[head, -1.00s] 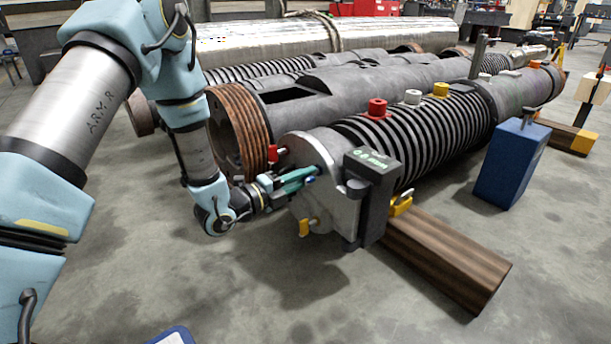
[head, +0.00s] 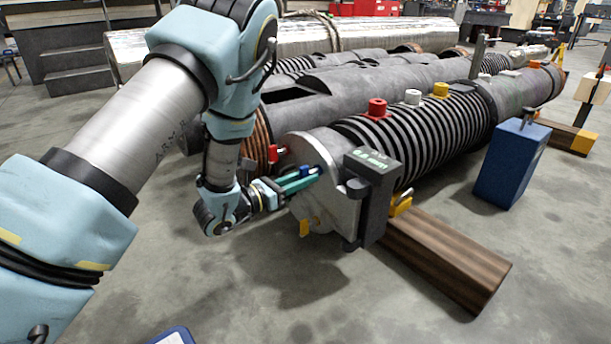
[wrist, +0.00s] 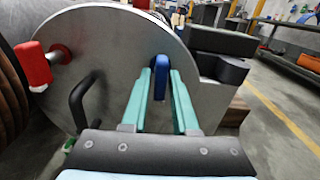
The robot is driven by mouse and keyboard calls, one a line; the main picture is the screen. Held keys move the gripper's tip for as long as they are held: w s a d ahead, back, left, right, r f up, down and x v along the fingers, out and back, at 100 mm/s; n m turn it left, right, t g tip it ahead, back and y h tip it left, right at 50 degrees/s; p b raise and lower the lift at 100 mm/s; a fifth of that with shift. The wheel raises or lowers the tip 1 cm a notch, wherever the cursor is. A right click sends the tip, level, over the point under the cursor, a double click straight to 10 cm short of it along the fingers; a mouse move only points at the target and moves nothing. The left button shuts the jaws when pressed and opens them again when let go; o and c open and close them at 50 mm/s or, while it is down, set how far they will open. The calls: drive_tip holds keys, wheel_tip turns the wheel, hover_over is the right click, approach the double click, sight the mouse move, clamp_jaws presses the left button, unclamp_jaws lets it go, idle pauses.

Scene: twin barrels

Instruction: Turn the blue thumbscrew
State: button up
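The blue thumbscrew (wrist: 161,76) stands upright on the grey round end plate (wrist: 112,55) of the near barrel. My gripper (wrist: 161,82) has its two teal fingers on either side of it, with a narrow gap that looks slightly wider than the screw. Whether either finger touches it is hard to tell. In the head view my gripper (head: 312,175) reaches the plate from the left, and the blue thumbscrew (head: 306,170) shows in part at the fingertips.
A red handle (wrist: 36,66) and a black bent handle (wrist: 84,98) are left of the fingers. A dark clamp block (head: 372,185) sits close on the right. A wooden beam (head: 446,262) and a blue box (head: 511,163) stand further right.

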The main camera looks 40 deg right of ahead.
drive_tip(key=shift+o, duration=1.2)
drive_tip(key=a+b, duration=0.1)
drive_tip(key=a, duration=0.6)
drive_tip(key=shift+w, duration=0.2)
